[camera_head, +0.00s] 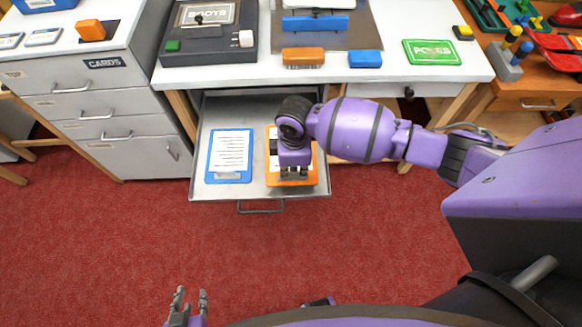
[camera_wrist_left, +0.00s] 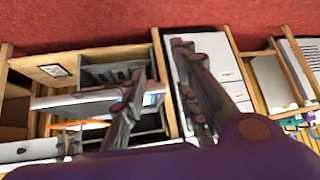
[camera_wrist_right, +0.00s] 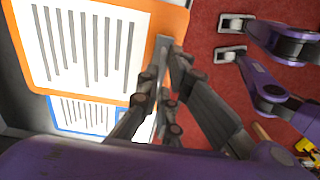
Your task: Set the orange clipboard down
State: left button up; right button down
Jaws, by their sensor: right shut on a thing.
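The orange clipboard (camera_head: 272,181) is at the right half of the pulled-out grey drawer (camera_head: 197,188), partly hidden under my right arm. My right gripper (camera_head: 293,174) points down and is shut on the clipboard's near edge. In the right wrist view the orange clipboard (camera_wrist_right: 112,99) with its white lined sheet reaches up to the fingertips (camera_wrist_right: 163,62). I cannot tell whether it touches the drawer floor. A blue clipboard (camera_head: 211,158) lies flat in the left half of the drawer. My left gripper (camera_head: 188,296) is open and empty, low over the red floor.
A grey cabinet (camera_head: 120,125) stands left of the drawer. The red carpet (camera_head: 110,240) in front is clear.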

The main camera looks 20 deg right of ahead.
jog(key=w+f, duration=0.1)
jog(key=f, duration=0.2)
jog(key=w+d+f, duration=0.1)
jog(key=shift+w+f+b, duration=0.2)
jog(key=shift+w+b, duration=0.15)
jog(key=shift+b, duration=0.05)
jog(key=shift+w+f, duration=0.3)
jog(key=shift+w, duration=0.05)
notch_tip(320, 180, down, 3)
jog(key=shift+w+d+f+b, duration=0.1)
jog(key=shift+w+f+b, duration=0.05)
jog(key=shift+b, duration=0.2)
pick_arm(q)
jog(key=shift+s+d+f, duration=0.15)
jog(key=shift+f, duration=0.75)
pick_arm(e)
jog(key=c, duration=2)
grip_release()
jog(key=shift+f, duration=0.1)
jog(key=shift+c, duration=0.2)
pick_arm(q)
jog(key=shift+s+f, duration=0.15)
jog(key=shift+s, duration=0.25)
pick_arm(e)
jog(key=shift+o, duration=0.5)
